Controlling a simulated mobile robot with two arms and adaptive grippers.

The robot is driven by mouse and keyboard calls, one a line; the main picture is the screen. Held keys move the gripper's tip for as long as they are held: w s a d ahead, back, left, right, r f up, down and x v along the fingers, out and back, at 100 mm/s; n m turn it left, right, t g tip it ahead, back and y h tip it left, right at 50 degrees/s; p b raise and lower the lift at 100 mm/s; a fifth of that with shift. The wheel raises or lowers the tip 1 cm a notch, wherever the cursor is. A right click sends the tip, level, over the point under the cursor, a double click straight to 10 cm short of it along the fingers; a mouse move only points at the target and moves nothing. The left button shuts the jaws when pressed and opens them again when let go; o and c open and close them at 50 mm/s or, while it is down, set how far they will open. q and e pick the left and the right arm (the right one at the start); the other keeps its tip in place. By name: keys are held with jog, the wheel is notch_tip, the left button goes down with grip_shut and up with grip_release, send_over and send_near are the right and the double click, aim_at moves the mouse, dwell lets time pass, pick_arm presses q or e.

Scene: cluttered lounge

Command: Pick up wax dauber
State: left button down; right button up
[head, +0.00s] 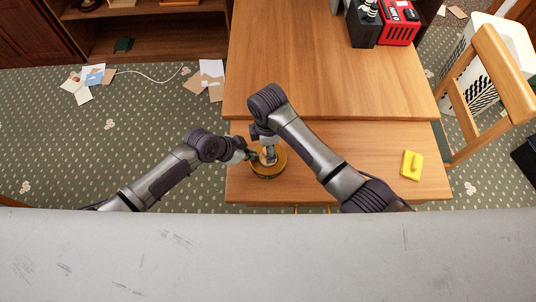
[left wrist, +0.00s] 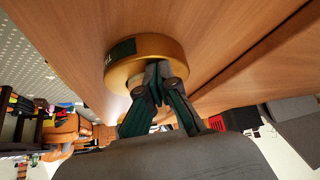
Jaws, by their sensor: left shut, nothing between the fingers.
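A round gold-brown tin-like object (head: 274,172) sits near the front edge of the wooden desk; I take it for the wax dauber but cannot be sure. In the left wrist view it shows as a gold round body (left wrist: 118,75) with a dark green label. My left gripper (head: 254,156) is at its left side. In the left wrist view its dark fingers (left wrist: 157,80) are together, empty, in front of the object; whether they touch it is unclear. My right gripper (head: 268,157) reaches over the object from above; its fingers are too small to read and hide part of the top.
A yellow block (head: 412,165) lies on the desk's right side. A black holder (head: 363,28) and a red box (head: 398,25) stand at the back right. A wooden chair (head: 490,80) is right of the desk. Papers (head: 88,82) lie on the carpet. The desk's middle is clear.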

notch_tip(320, 180, down, 2)
jog(key=shift+f, duration=0.15)
grip_shut()
notch_tip(320, 180, up, 10)
jog(key=shift+r, duration=0.1)
jog(key=c, duration=0.6)
grip_release()
jog(key=c, duration=0.6)
jog(key=shift+o, duration=0.2)
notch_tip(320, 180, up, 6)
jog(key=shift+r, duration=0.2)
